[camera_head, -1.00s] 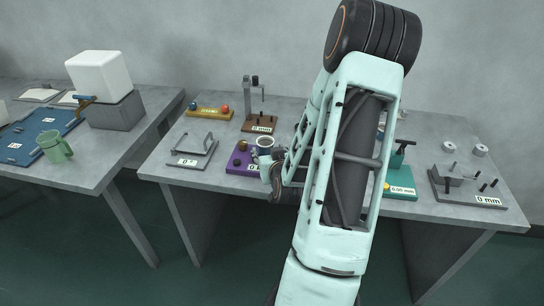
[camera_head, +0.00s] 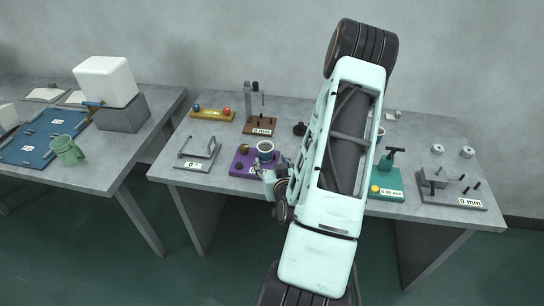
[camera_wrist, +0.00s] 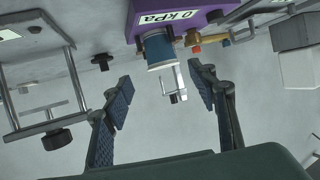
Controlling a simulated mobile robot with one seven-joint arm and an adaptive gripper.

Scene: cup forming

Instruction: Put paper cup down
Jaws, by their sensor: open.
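The paper cup (camera_head: 265,147) stands upright on the purple fixture (camera_head: 240,168), its round rim and dark inside showing from above. In the wrist view the cup (camera_wrist: 158,50) is blue with a pale rim and appears upside down, against the purple fixture (camera_wrist: 200,14) with its "0 kPa" label. My gripper (camera_wrist: 160,76) is open, its two dark finger pads apart with nothing between them. The cup is beyond the fingertips, roughly centred on the gap. In the head view my gripper (camera_head: 270,180) is just in front of the cup, at the table's front edge.
A grey frame fixture (camera_head: 198,152) stands left of the purple one. A brown stand (camera_head: 260,125) and a yellow rack (camera_head: 212,115) are behind. A teal fixture (camera_head: 388,183) and a grey pegged plate (camera_head: 450,190) are at right. The left table holds a green mug (camera_head: 67,150).

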